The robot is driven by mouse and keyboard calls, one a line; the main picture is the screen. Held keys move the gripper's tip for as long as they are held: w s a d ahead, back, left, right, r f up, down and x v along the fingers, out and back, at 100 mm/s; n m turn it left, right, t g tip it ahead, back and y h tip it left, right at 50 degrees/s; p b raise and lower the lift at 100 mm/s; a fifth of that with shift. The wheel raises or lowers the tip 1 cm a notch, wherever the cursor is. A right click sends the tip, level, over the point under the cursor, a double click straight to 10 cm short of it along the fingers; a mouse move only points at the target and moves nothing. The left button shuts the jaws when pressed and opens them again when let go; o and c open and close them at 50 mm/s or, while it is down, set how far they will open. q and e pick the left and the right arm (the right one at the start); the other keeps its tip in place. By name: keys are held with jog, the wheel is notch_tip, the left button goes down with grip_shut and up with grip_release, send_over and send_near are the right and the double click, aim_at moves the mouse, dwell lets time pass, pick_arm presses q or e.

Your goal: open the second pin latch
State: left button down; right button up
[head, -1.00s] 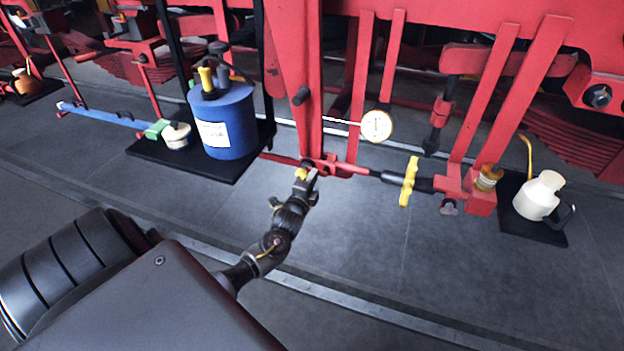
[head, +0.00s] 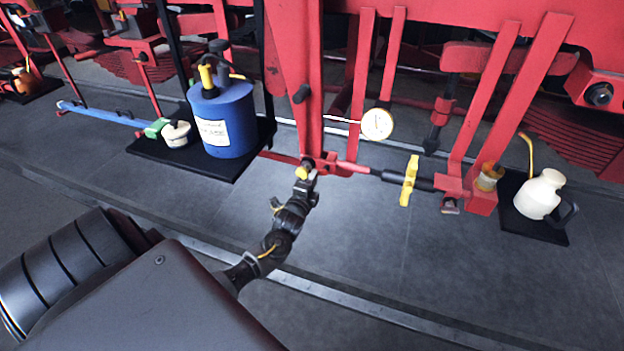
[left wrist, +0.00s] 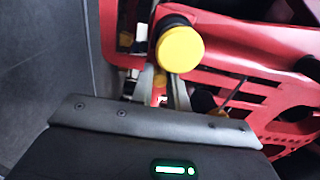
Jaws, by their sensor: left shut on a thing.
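A pin latch with a round yellow knob (head: 302,172) sits at the foot of the red upright, on the red linkage. In the left wrist view the yellow knob (left wrist: 181,48) is large, right at the fingertips, with a dark shank beside it. My left gripper (head: 309,179) is at the latch, shut on the pin latch. In the left wrist view its fingers (left wrist: 164,88) reach up to the knob, which hides their tips. Whether the pin is turned or drawn out is not clear. My right gripper is not in view.
A blue canister (head: 224,120) stands on a black mat at left, a cream oil can (head: 539,196) at right. The grey floor in front is clear.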

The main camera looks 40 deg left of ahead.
pick_arm(q)
jog(key=shift+d+f, duration=0.15)
jog(key=shift+f, duration=0.05)
jog(key=shift+w+d+f, duration=0.1)
jog(key=shift+d+f, duration=0.15)
jog(key=shift+f, duration=0.15)
dwell(0.3)
